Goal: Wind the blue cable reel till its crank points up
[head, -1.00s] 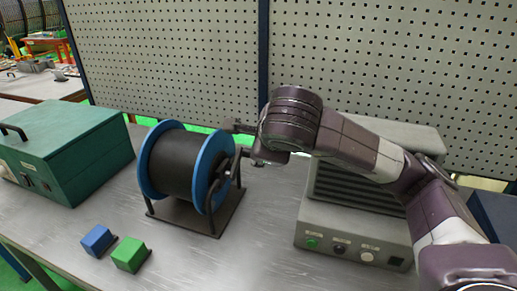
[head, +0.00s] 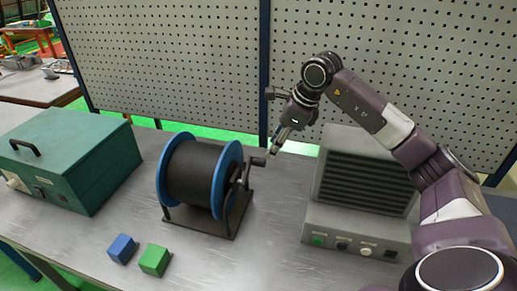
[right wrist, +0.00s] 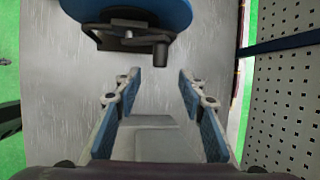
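The blue cable reel (head: 228,165), wound with black cable (head: 193,172), stands on a dark frame in the middle of the bench. Its crank (head: 245,172) is on the right side; in the head view the crank arm rises from the hub, leaning a little right, with the black handle (head: 257,161) at its upper end. My right gripper (head: 275,148) is above and right of the handle, apart from it. In the right wrist view my right gripper (right wrist: 160,78) is open and empty; the crank handle (right wrist: 160,52) shows beyond its fingertips. My left gripper is not in view.
A green case (head: 85,150) stands at the left. A blue block (head: 122,248) and a green block (head: 154,260) lie in front of the reel. A grey ribbed unit with buttons (head: 325,225) stands at the right. A perforated panel (head: 180,60) closes the back.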

